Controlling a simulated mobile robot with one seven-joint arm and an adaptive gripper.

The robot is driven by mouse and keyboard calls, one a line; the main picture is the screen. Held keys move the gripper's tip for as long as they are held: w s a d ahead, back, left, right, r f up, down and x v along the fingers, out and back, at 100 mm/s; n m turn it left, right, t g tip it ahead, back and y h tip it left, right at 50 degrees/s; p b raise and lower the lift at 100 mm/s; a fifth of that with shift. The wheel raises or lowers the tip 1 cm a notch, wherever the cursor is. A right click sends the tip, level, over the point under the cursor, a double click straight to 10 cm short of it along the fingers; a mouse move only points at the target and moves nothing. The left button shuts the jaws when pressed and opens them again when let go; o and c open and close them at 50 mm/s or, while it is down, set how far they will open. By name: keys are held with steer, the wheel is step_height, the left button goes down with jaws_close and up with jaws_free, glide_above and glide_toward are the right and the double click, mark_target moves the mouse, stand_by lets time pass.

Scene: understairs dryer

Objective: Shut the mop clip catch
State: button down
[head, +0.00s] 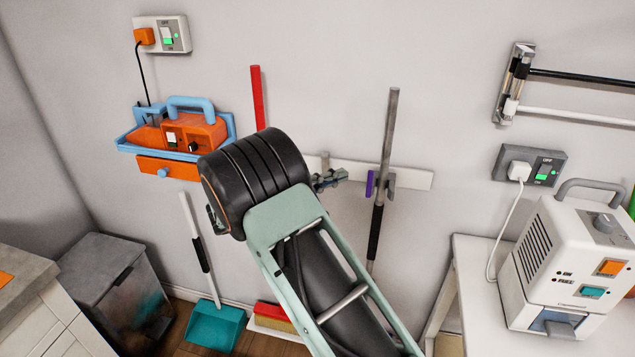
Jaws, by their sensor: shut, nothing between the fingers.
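A white clip rail (415,178) is fixed across the wall. A grey clip (391,181) on it is beside an upright mop pole (389,120), which has a grey upper part and a black grip lower down. A purple catch piece (370,184) sits just left of the pole at the clip. I cannot tell whether it is latched. My gripper (343,175) is shut and empty, in front of the rail and a little left of the purple catch, apparently apart from it. My black wrist and green arm hide the rail's left part and some of the wall below.
An orange and blue unit (190,135) hangs at left. A teal dustpan (214,327) stands below. A white machine (570,265) is on the right table (470,262). A towel rail (580,76) is upper right. Wall above the clip is clear.

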mark_target(369, 184)
steer(key=shift+s+d, duration=0.25)
steer(key=shift+d, duration=0.75)
steer(key=shift+s+d, duration=0.25)
steer(key=shift+d, duration=0.75)
